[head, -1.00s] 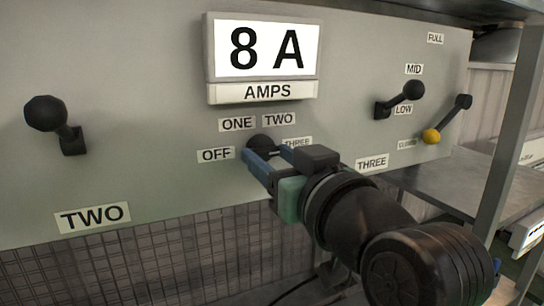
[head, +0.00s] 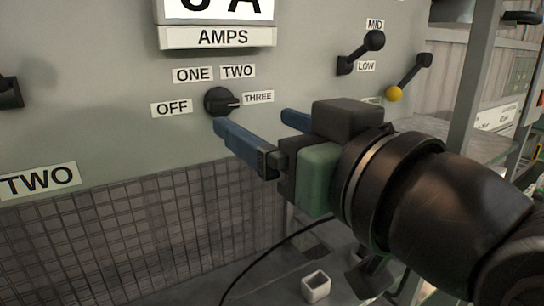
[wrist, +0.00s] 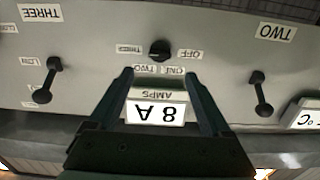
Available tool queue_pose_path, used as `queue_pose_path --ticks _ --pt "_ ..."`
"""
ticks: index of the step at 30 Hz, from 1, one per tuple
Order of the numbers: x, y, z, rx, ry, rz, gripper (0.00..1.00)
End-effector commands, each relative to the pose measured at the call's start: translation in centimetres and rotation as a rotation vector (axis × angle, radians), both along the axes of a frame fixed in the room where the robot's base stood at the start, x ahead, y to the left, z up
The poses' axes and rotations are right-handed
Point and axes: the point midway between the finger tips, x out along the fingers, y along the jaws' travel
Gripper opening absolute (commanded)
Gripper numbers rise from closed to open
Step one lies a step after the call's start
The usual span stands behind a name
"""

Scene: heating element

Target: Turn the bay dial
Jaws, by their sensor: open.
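The bay dial (head: 220,101) is a small black knob on the grey panel, ringed by the labels OFF, ONE, TWO and THREE. Its pointer bar points right, towards the THREE label (head: 258,97). My gripper (head: 253,118) is open and empty, apart from the dial, to its lower right in the head view. In the wrist view, which is upside down, the dial (wrist: 160,50) shows beyond the gap between my two fingertips (wrist: 160,75). Nothing lies between the fingers.
The AMPS display (head: 218,37) is above the dial; the wrist view reads 8 A. A black lever (head: 373,40) by MID and LOW and a yellow-knobbed lever (head: 394,93) stick out at right. Another lever (head: 10,92) is at the left edge. A small white box (head: 316,287) lies below.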

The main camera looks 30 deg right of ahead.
Motion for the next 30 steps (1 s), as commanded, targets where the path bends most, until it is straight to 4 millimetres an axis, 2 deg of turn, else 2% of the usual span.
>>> queue_pose_path --ticks 3,7,20,23,26,30 --pt "-2.2 -0.2 -0.1 -0.003 -0.004 -0.004 0.82" --pt "-3.6 -0.2 0.0 -0.001 -0.002 -0.002 0.82" --pt "-4.2 -0.2 0.0 0.001 0.000 -0.001 0.82" --pt "-3.5 0.4 0.0 0.008 -0.024 0.005 0.82" --pt "-2.0 1.9 0.4 0.027 -0.108 0.004 0.82" --pt "0.3 5.5 1.4 0.051 -0.298 -0.007 0.82"
